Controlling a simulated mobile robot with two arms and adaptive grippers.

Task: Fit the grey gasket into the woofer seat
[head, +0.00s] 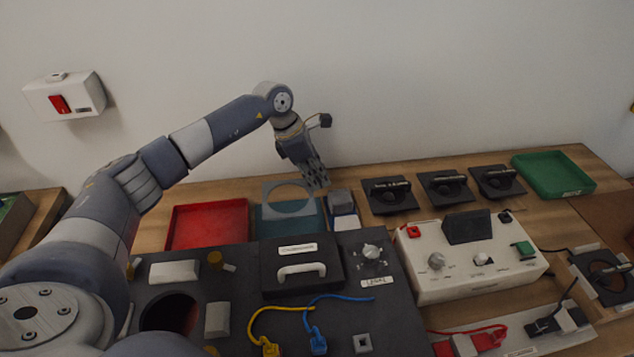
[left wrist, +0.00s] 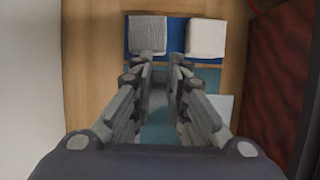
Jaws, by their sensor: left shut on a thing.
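The grey gasket (head: 290,213), a flat plate with a large round hole, shows in the head view in front of the teal tray (head: 268,230). My left gripper (head: 318,184) is shut on it at its right side. The plate looks raised off the tray; its exact height is hard to tell. In the left wrist view the gripper (left wrist: 160,75) points down over the teal tray (left wrist: 205,78), and the grip itself is unclear. A round opening (head: 170,312), which looks like the woofer seat, is in the dark cabinet at lower left. My right gripper is not seen.
A red tray (head: 208,225) stands left of the teal one. Grey and white blocks lie in a blue tray (left wrist: 175,40) beside it. A handled lid (head: 300,266), blue and yellow cables, and a white control box (head: 470,270) are nearby. A green tray (head: 553,174) is far right.

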